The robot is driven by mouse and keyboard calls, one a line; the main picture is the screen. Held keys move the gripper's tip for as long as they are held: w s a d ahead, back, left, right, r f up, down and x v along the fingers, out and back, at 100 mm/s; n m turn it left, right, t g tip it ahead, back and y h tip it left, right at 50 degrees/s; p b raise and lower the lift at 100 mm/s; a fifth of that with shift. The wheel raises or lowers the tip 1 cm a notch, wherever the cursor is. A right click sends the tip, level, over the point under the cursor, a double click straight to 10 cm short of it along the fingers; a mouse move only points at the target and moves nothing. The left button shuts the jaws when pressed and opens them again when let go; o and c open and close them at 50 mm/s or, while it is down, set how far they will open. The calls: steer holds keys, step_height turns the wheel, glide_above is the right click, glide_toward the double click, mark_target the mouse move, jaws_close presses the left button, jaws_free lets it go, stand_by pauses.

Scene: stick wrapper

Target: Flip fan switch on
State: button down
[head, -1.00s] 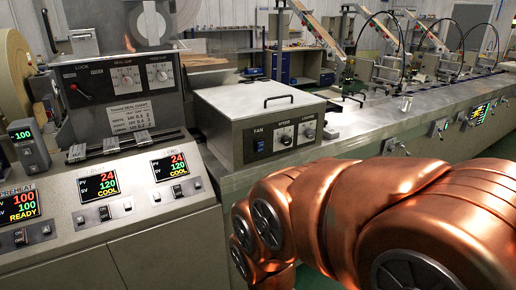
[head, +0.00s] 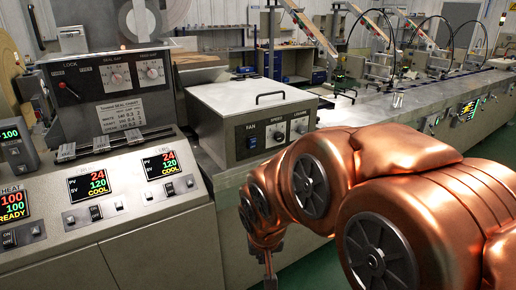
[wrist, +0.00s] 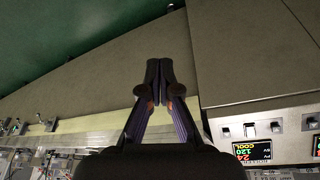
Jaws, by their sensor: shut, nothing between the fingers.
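The fan switch (head: 251,141) is a small dark rocker under the FAN label, on the front of a grey metal box (head: 209,121) in the head view. Its on or off position is too small to tell. My gripper (head: 269,283) shows only partly at the bottom of the head view, below and in front of the box. In the wrist view my gripper (wrist: 160,68) is shut and empty, its fingertips together before a plain grey cabinet face. The fan switch does not show in the wrist view, and the gripper is apart from it.
Two dark knobs (head: 279,136) sit right of the switch on the same box. A sloped control panel (head: 125,205) with lit displays and small switches stands at left. A long metal conveyor bench (head: 400,100) runs back right. My copper arm covers the lower right.

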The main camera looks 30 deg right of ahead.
mark_target(254, 141)
steer(key=w+d+m+t+b, duration=0.1)
steer(key=w+d+m+t, duration=0.25)
steer(key=w+d, duration=0.4)
steer(key=w+d+m+t+b, duration=0.1)
steer(key=w+d+m+t, duration=0.3)
steer(key=w, duration=0.6)
steer(key=d+r+m+t+y+b, duration=0.1)
steer(key=d+r+m+t, duration=0.4)
steer(key=d+r+t, duration=0.2)
steer(key=shift+w+d+r+t, duration=0.2)
steer(key=shift+w+d+t, duration=0.1)
steer(key=shift+t, duration=1.05)
steer(key=shift+m, duration=0.25)
steer(key=w+r+p, duration=0.1)
steer(key=w, duration=0.3)
steer(key=w+p, duration=0.1)
steer(key=w, duration=0.4)
steer(key=w+r+p, duration=0.1)
steer(key=w, duration=0.3)
steer(key=shift+w+d+r, duration=0.1)
steer(key=shift+w+r, duration=0.2)
steer(key=shift+w, duration=0.05)
steer(key=shift+r, duration=0.15)
